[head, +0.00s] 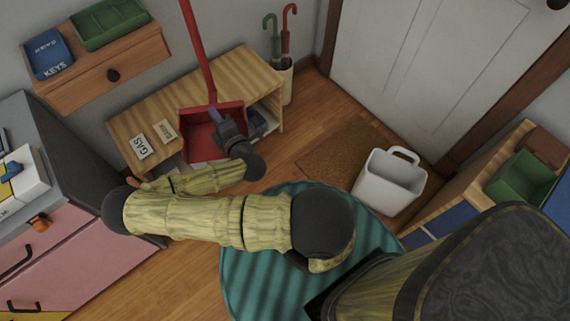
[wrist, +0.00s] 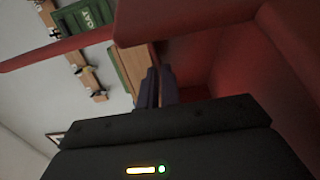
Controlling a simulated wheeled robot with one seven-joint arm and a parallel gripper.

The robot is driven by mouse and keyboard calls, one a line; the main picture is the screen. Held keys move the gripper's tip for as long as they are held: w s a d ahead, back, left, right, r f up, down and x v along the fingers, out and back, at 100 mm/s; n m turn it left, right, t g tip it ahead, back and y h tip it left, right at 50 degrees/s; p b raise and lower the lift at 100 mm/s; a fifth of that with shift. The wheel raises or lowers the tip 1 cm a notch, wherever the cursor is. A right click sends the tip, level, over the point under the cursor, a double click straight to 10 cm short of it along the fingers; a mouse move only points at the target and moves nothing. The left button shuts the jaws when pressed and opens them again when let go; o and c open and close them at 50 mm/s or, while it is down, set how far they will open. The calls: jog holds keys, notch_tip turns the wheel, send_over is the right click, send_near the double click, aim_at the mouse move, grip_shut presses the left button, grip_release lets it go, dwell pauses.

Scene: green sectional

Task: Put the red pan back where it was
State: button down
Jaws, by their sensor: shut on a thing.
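The red pan (head: 198,147) is a long-handled dustpan; its red handle rises to the top edge of the head view. It appears in front of the wooden bench, and I cannot tell whether it touches the bench or floor. My gripper (head: 214,116) is shut on the pan near its upper edge, where the handle begins; the exact contact is hard to see. In the wrist view, the dark fingers (wrist: 155,88) are close together, with the red pan (wrist: 285,45) filling the right side. My wrist hides part of the pan's right side.
The wooden bench (head: 129,123) bears small cards, one reading GAS. An umbrella stand (head: 286,84) stands at its right end. A green striped rug (head: 245,285) lies under my arm. A pink-drawered cabinet (head: 75,255) is left.

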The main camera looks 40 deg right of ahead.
jog(key=w+d+f+m+g+h+b, duration=0.1)
jog(key=d+f+m+g+h+b, duration=0.2)
jog(key=d+f+b, duration=0.8)
jog(key=w+d+f+m+g+h+b, duration=0.1)
jog(key=d+f+m+g+h+b, duration=0.2)
jog(key=d+f+b, duration=0.8)
jog(key=w+d+f+m+g+h+b, duration=0.1)
jog(key=d+f+m+g+h+b, duration=0.2)
jog(key=f, duration=2.8)
jog(key=d+m+h+b, duration=0.3)
jog(key=d+h+b, duration=0.3)
jog(key=d+b, duration=0.3)
jog(key=shift+w+f+h, duration=0.2)
jog(key=shift+f+h, duration=0.05)
jog(key=shift+h, duration=0.05)
notch_tip(320, 180, down, 6)
jog(key=b, duration=0.4)
jog(key=shift+f, duration=0.1)
jog(key=shift+f+b, duration=1.35)
jog(key=shift+f, duration=0.55)
